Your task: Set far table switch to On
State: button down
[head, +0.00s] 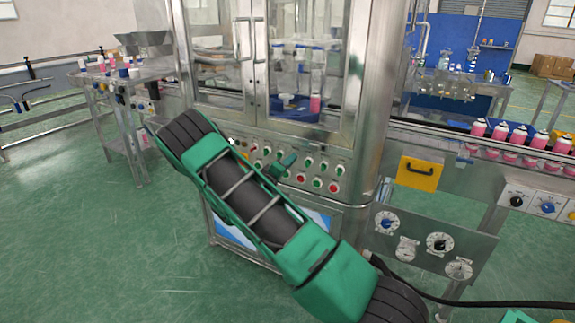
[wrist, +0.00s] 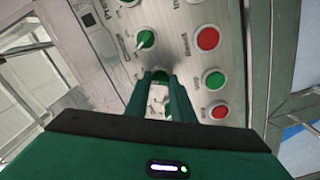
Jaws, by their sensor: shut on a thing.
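My gripper (wrist: 160,82) is up against the grey control panel (wrist: 185,65) in the wrist view. Its two green fingers are shut on a small green switch knob (wrist: 160,74), which is mostly covered by the fingertips. Another green switch knob (wrist: 146,39) sits just above it, with its pointer tilted.
Red buttons (wrist: 208,39) and green buttons (wrist: 213,79) are close to the right of my fingers. In the head view, a side table (head: 130,76) with small items stands at left. A conveyor with pink cans (head: 498,132) runs at right. Green floor is open at lower left.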

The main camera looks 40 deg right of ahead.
jog(key=shift+s+f+m, duration=0.1)
jog(key=shift+f+m, duration=0.2)
jog(key=shift+f, duration=0.05)
jog(key=c, duration=1.5)
grip_release()
jog(key=shift+r, duration=0.15)
jog(key=shift+a, duration=0.15)
jog(key=v, duration=1)
jog(key=shift+a, duration=0.3)
